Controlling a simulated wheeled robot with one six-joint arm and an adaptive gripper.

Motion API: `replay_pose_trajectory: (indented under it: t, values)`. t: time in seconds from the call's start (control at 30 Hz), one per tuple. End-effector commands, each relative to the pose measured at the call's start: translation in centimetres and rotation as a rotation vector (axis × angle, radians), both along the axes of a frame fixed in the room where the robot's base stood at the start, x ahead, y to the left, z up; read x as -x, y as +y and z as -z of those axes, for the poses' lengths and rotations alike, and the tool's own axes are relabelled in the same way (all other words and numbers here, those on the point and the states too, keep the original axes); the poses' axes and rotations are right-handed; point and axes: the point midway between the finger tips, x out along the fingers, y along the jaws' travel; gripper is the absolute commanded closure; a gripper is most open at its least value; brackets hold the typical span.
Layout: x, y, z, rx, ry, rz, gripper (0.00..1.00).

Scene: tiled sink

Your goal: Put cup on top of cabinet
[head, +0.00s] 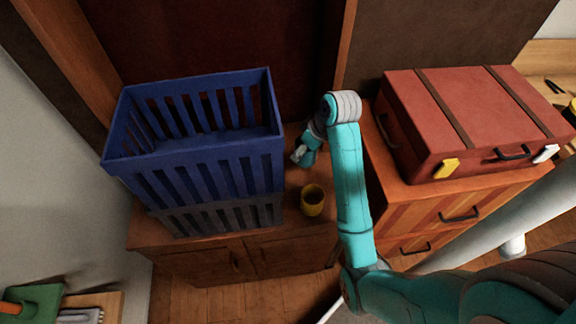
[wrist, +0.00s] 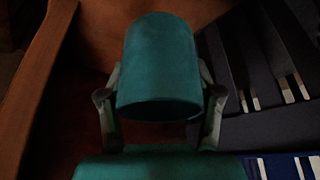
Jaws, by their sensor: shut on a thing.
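In the wrist view a teal cup-like thing (wrist: 160,65) sits between the two fingers of my gripper (wrist: 160,92), which is shut on it; its dark rim faces my palm. In the head view my gripper (head: 304,152) is above the back of a low wooden cabinet (head: 293,232), just right of the blue crate; the held thing is hard to tell from my teal arm there. A yellow cup (head: 312,201) stands upright on the cabinet top, in front of my gripper and apart from it.
A blue slatted crate (head: 200,165) sits on a grey crate (head: 222,218) at the cabinet's left. A red suitcase (head: 475,120) lies on a taller drawer cabinet (head: 450,208) at the right. Little bare cabinet top shows around the yellow cup.

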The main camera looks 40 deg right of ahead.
Motion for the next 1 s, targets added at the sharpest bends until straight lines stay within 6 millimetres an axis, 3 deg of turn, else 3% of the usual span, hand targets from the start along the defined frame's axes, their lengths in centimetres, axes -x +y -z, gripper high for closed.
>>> replay_pose_trajectory:
  t: [0.2,0.43,0.63,1.0]
  values:
    - [0.1,0.1,3.6,-0.002,0.003,-0.001,0.69]
    - [0.1,0.0,5.0,-0.001,0.002,-0.001,0.69]
    - [0.1,0.1,7.6,-0.001,0.002,-0.001,0.69]
    - [0.0,0.0,8.1,0.0,0.001,-0.001,0.69]
